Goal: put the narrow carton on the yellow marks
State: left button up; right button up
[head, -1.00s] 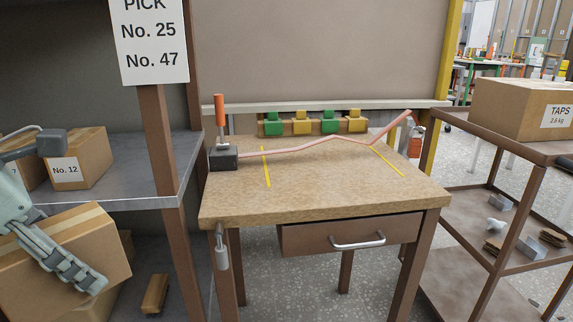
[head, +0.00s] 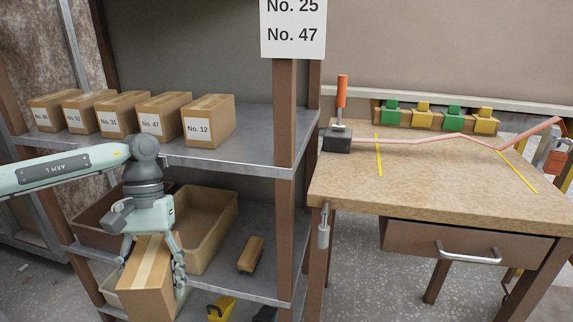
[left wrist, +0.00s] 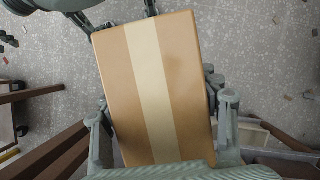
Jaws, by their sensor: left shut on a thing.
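My left gripper (head: 151,266) is shut on a brown narrow carton (head: 150,280) with a pale tape strip, held in front of the lower shelves. In the left wrist view the carton (left wrist: 155,90) fills the middle, with a finger along each side. Two yellow marks lie on the wooden workbench (head: 440,195) to the right: a left line (head: 379,160) and a right slanted line (head: 518,172). The carton is well apart from them. The bench top between the marks looks mostly clear, with a bent pink strip across its back. My right gripper is out of view.
A shelf post (head: 284,170) stands between the carton and the bench. Numbered boxes, including No. 12 (head: 208,122), line the upper shelf. A tan bin (head: 208,225) sits behind the carton. A dark block with an orange handle (head: 342,92) stands at the bench's left edge.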

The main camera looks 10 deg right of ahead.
aim_at(446, 164)
jog(key=l+u, duration=0.1)
jog(key=u, duration=0.3)
jog(key=l+u, duration=0.1)
jog(key=u, duration=0.3)
jog(key=k+u, duration=0.1)
jog(key=u, duration=0.3)
jog(key=k+l+u, duration=0.15)
jog(key=u, duration=0.2)
jog(key=k+l+u, duration=0.15)
jog(key=u, duration=0.2)
jog(key=k+u, duration=0.35)
jog(key=k+z, duration=0.3)
jog(key=z, duration=0.15)
jog(key=k+l+z, duration=0.2)
jog(key=z, duration=0.65)
jog(key=k+l+z, duration=0.1)
jog(key=z, duration=0.65)
jog(key=k+l+z, duration=0.1)
jog(key=z, duration=0.25)
